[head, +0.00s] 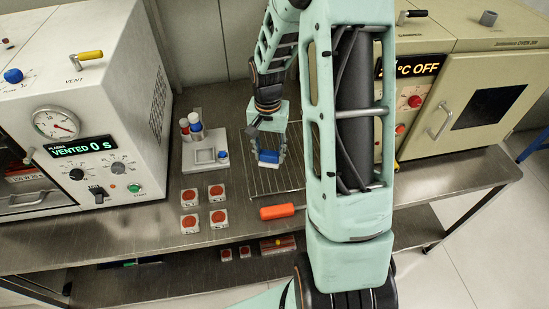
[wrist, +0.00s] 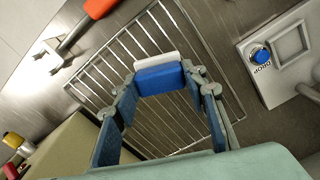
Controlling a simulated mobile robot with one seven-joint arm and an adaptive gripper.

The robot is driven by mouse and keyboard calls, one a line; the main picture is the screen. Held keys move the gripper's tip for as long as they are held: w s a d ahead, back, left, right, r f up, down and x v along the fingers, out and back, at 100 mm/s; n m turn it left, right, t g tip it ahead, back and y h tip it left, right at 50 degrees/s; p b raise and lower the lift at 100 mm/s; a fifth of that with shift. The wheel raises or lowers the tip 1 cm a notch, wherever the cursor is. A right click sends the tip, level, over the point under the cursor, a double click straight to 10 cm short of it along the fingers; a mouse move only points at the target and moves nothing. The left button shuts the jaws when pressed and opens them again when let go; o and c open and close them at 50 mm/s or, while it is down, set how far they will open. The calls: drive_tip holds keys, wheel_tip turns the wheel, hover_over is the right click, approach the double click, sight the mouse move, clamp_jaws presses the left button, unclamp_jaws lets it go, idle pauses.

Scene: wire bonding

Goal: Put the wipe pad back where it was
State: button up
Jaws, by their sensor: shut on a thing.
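The wipe pad is a blue block with a white layer, seen in the head view (head: 269,157) and in the wrist view (wrist: 161,76). My gripper (head: 267,154) is shut on it; in the wrist view the fingertips (wrist: 160,80) are on either side of the blue block. Pad and gripper are over the wire rack (head: 262,183) on the steel bench. The wrist view shows the rack bars (wrist: 110,75) around and below the pad. I cannot tell whether the pad touches the rack. My arm covers the rack's right part in the head view.
A white holder (head: 201,158) with vials and a square recess stands left of the rack. Several red-topped blocks (head: 190,224) sit on the bench front left. An orange-handled tool (head: 277,211) lies in front of the rack. A plasma machine (head: 60,110) and an oven (head: 480,95) flank the bench.

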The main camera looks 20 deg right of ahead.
sight(274, 154)
drive_tip(key=shift+w+d+f, duration=0.2)
drive_tip(key=shift+d+f, duration=0.25)
drive_tip(key=shift+f, duration=0.15)
drive_tip(key=shift+w+d+f, duration=0.2)
drive_tip(key=shift+d+f, duration=0.25)
drive_tip(key=shift+f, duration=0.1)
wheel_tip(274, 154, down, 3)
drive_tip(key=shift+w+d+f, duration=0.1)
drive_tip(key=shift+f, duration=0.1)
drive_tip(key=o, duration=1)
wheel_tip(274, 154, up, 12)
drive_tip(key=shift+r, duration=0.1)
